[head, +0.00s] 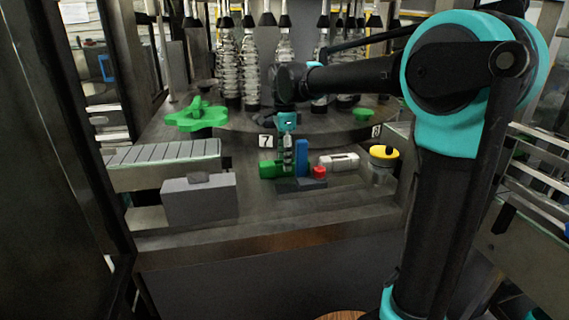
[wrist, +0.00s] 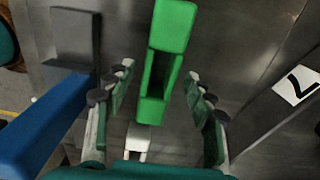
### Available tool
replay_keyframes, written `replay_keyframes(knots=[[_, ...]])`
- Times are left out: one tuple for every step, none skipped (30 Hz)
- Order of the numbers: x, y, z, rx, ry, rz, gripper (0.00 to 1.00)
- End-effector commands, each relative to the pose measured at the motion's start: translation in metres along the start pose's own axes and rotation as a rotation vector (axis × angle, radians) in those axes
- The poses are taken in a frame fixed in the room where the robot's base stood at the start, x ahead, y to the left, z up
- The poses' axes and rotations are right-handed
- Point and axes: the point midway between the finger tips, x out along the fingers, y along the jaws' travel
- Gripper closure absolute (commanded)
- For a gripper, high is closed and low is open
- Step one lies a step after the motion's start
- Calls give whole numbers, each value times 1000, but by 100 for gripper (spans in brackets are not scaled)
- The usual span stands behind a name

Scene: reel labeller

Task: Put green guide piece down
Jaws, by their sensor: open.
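The green guide piece (head: 269,169) lies on the machine's metal deck, left of the upright blue block in the head view. In the wrist view the green guide piece (wrist: 173,28) shows as a long block with an open slot, its lower end between my fingers. My gripper (head: 288,167) points down beside it in the head view. In the wrist view my gripper (wrist: 156,78) is open, with a visible gap between each finger and the green piece. Whether the piece rests fully flat is hard to tell.
Close by are the blue block (head: 302,152), a red piece (head: 319,173), a white piece (head: 341,161) and a yellow-topped canister (head: 383,165). A grey box (head: 199,201) stands left, below a conveyor (head: 165,152). A green star-shaped part (head: 196,116) and bottles (head: 250,70) stand behind.

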Motion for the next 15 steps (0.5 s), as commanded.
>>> replay_keyframes(knots=[[-10,0,0,0,0,0,46],[-16,0,0,0,0,0,46],[-24,0,0,0,0,0,46],[-31,0,0,0,0,0,46],[-37,0,0,0,0,0,46],[-46,0,0,0,0,0,46],[-52,0,0,0,0,0,46],[-58,1,0,0,0,0,46],[-66,0,0,0,0,0,46],[-71,0,0,0,0,0,46],[-76,0,0,0,0,0,46],[-82,0,0,0,0,0,46],[-86,0,0,0,0,0,46],[-89,0,0,0,0,0,46],[-93,0,0,0,0,0,46]])
